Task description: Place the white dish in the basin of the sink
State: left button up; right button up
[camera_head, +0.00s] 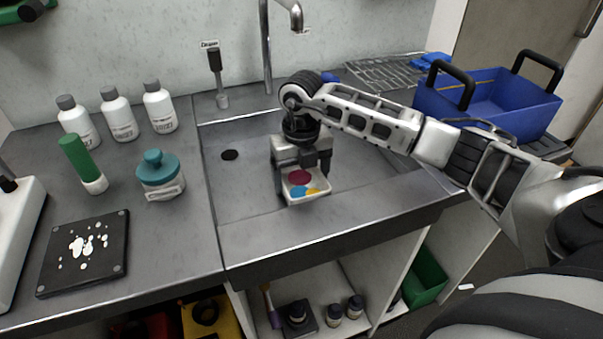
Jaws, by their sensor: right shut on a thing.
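The white dish (313,182) is a small square dish with dark red, blue and yellow patches. My right gripper (301,168) is shut on it and points down over the sink (240,190). The dish is inside the outline of the grey basin, near its front wall. I cannot tell whether it touches the basin floor. The basin's dark drain (229,155) shows left of the gripper. My right arm covers part of the basin's right side. My left gripper is not in view.
A faucet (266,60) rises behind the basin. Left on the counter are several white bottles (120,115), a green-capped tube (83,160), a teal-lidded jar (160,178) and a black plate (84,252). A blue tote (490,98) and a wire rack (385,72) stand right.

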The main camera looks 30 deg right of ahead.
aim_at(302, 186)
jog(key=shift+f, duration=0.1)
jog(key=o, duration=0.9)
notch_tip(302, 186, up, 12)
jog(key=shift+r+b, duration=0.15)
jog(key=shift+b, duration=0.25)
jog(key=shift+s, duration=0.1)
